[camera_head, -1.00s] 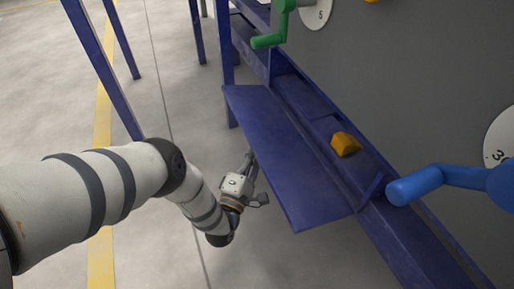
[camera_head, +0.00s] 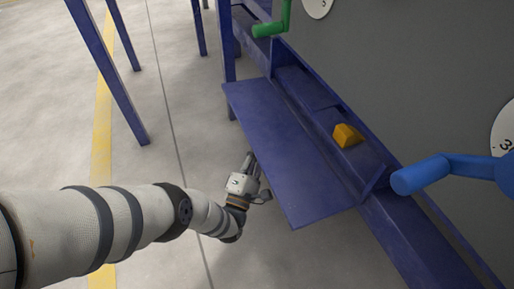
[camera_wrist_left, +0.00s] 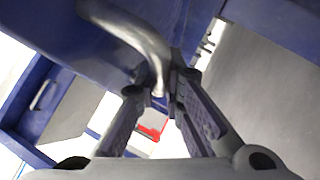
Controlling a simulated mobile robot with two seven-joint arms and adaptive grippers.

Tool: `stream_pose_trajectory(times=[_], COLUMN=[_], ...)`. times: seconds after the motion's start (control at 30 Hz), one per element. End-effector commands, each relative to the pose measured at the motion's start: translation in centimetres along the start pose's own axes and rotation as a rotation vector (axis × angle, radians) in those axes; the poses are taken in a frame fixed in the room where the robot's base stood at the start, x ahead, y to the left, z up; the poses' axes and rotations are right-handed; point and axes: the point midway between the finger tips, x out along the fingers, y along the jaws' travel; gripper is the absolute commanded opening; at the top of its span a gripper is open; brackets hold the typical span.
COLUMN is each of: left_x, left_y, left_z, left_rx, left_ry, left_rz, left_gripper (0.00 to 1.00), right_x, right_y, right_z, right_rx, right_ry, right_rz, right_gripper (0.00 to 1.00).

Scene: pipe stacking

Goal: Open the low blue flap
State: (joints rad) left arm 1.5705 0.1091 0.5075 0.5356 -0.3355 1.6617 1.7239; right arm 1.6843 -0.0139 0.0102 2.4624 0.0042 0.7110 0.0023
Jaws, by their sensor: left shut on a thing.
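The low blue flap (camera_head: 285,160) juts out from the blue frame, swung out as a broad flat panel over the floor. My left gripper (camera_head: 252,163) is at the flap's outer edge, partly beneath it, its fingertips partly hidden there. In the left wrist view a curved metal handle (camera_wrist_left: 140,33) on the blue panel runs between the fingers of my left gripper (camera_wrist_left: 160,88), which are shut on it. My right gripper is in neither view.
A yellow-orange block (camera_head: 346,136) sits on the blue ledge behind the flap. A blue crank handle (camera_head: 425,175) sticks out at right, and a green one (camera_head: 270,29) at top. Blue posts (camera_head: 112,75) stand at upper left. The floor left of the flap is clear.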

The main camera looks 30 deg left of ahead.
Motion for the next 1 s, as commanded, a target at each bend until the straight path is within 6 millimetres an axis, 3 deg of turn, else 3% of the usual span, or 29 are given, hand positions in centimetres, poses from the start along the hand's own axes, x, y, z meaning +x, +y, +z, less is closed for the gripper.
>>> stream_pose_trajectory(times=[0.1,0.2,0.23,0.57,1.0], left_x=[0.1,0.1,0.1,-0.4,-10.6], left_y=[0.1,0.1,0.1,0.0,0.0], left_z=[0.0,0.0,0.0,0.0,0.0], left_rx=[0.002,0.002,0.002,0.001,0.001], left_ry=[0.001,0.001,0.0,0.0,0.001], left_rz=[0.003,0.003,0.003,0.001,-0.001], left_gripper=[0.0,0.27,0.3,0.3,0.3], right_x=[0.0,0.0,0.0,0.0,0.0], right_y=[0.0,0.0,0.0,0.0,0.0], right_z=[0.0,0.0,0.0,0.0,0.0], right_rx=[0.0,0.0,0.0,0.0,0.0], right_ry=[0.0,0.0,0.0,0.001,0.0], right_rz=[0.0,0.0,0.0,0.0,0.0], right_gripper=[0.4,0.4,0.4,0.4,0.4])
